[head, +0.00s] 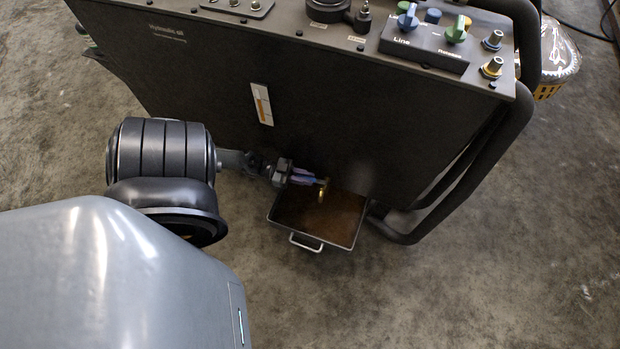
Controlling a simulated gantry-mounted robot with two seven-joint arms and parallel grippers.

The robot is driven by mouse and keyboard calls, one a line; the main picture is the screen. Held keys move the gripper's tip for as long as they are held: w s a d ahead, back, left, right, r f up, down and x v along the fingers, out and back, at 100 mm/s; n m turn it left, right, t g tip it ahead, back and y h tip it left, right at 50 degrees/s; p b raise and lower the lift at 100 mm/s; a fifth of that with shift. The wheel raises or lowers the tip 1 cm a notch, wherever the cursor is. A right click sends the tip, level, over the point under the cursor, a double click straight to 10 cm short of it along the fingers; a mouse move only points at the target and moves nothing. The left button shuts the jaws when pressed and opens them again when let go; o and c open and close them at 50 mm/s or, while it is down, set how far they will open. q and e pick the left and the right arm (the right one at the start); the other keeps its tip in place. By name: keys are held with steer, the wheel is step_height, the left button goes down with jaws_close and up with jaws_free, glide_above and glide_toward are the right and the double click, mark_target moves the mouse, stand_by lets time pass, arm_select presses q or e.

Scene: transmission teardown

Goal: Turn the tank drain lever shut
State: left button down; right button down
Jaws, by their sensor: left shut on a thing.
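The tank is the large dark cabinet (200,75) marked as hydraulic oil, with a narrow level gauge (262,104) on its front face. Low on that face is a small brass drain fitting (322,192). My left gripper (318,181) reaches in from the left and its jaws are shut at the drain, on what seems to be the drain lever, which they mostly hide. The lever's angle cannot be told. A brownish drip tray (304,241) with a handle lies below the drain. My right gripper is not in view.
The cabinet top carries a box with blue and green knobs (425,42), brass fittings (491,68) and a round cap. A thick black tube frame (470,180) runs along the right side. A shiny round object (558,58) stands at the far right.

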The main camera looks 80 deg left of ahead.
arm_select(q)
steer(key=shift+r, duration=0.15)
steer(key=c, duration=1)
jaws_free()
steer(key=shift+c, duration=0.2)
steer(key=shift+s+a, duration=0.1)
steer(key=v, duration=1)
steer(key=shift+s+a, duration=0.2)
steer(key=shift+c, duration=0.3)
